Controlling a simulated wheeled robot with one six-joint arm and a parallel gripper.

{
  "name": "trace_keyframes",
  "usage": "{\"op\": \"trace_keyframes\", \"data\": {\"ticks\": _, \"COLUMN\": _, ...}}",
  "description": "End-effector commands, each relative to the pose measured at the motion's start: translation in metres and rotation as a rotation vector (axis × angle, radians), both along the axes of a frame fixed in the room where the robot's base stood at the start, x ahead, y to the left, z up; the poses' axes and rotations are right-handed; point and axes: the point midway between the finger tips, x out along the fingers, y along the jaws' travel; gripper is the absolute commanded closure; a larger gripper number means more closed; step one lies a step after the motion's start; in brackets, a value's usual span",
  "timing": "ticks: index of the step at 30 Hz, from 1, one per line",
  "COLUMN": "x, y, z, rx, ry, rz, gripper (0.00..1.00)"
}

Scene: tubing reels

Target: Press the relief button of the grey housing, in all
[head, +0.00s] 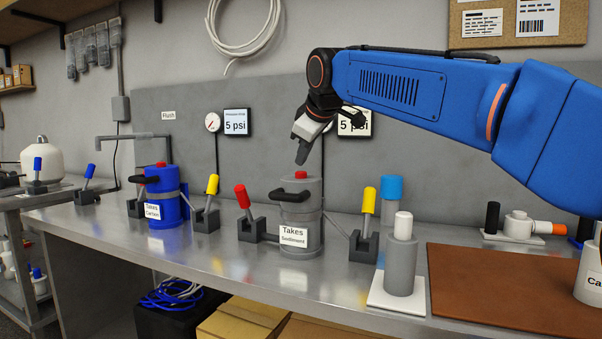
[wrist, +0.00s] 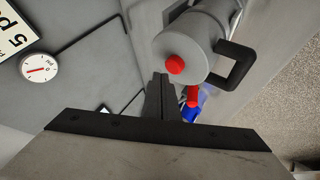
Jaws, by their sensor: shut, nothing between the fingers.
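The grey housing (head: 299,215) stands on the steel bench with a label reading "Takes Sediment" and a black handle on its left side. Its red relief button (head: 301,175) sits on top of the lid. In the wrist view the button (wrist: 175,64) shows on the round grey lid (wrist: 190,52), just beyond the fingertips. My gripper (head: 301,158) points down, shut and empty, a little above the button and apart from it. In the wrist view my gripper (wrist: 159,78) also shows its fingers together beside the lid.
A red-handled valve (head: 243,198) and a yellow-handled valve (head: 368,205) flank the grey housing. A blue housing (head: 165,200) with its own red button stands to the left. A grey cylinder with white top (head: 402,260) stands front right. A gauge display (head: 353,124) reads 5 psi.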

Motion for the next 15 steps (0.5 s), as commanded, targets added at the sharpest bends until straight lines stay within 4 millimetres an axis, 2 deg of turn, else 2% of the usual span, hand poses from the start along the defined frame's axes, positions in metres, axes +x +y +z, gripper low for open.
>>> {"op": "trace_keyframes", "data": {"ticks": 15, "x": -0.0001, "y": 0.0, "z": -0.0074, "rx": 0.0, "ry": 0.0, "rz": 0.0, "gripper": 1.0}}
